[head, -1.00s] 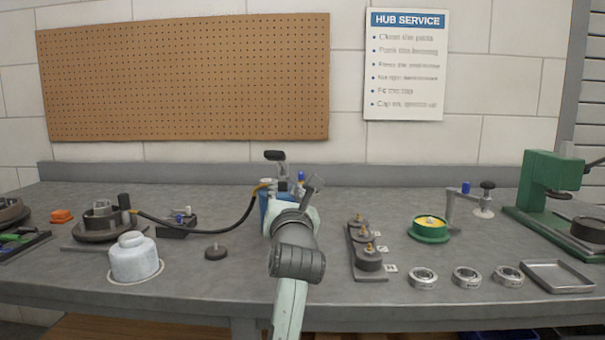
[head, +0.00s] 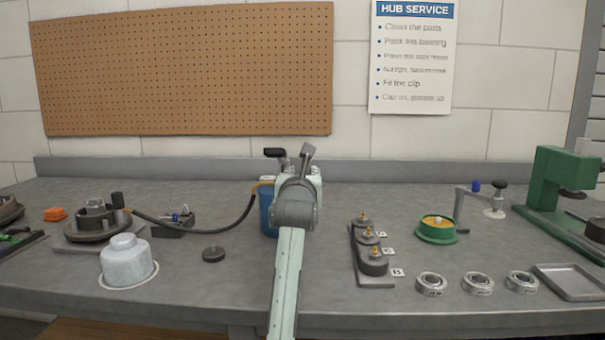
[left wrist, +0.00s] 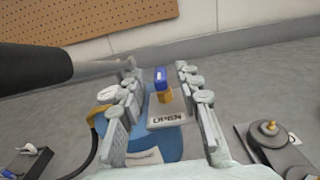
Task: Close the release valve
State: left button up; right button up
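The release valve, a blue-topped knob on a brass stem (left wrist: 162,79), stands upright in the left wrist view beside a grey plate reading OPEN (left wrist: 168,119). It sits on a blue tank (head: 267,208), which also shows in the left wrist view (left wrist: 160,144). My left gripper (left wrist: 158,86) is open, its two pale fingers on either side of the valve with visible gaps. I cannot tell how deep the fingers reach. In the head view my arm hides the valve and most of the tank. My right gripper is not in view.
A black hose (head: 215,229) runs from the tank to the hub (head: 95,222) on the left. A black pump handle (head: 274,152) rises behind my arm. A white jar (head: 127,262) and a dark knob (head: 213,254) are left; a fitting rack (head: 368,255) is right.

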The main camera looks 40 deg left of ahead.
pick_arm(q)
grip_shut()
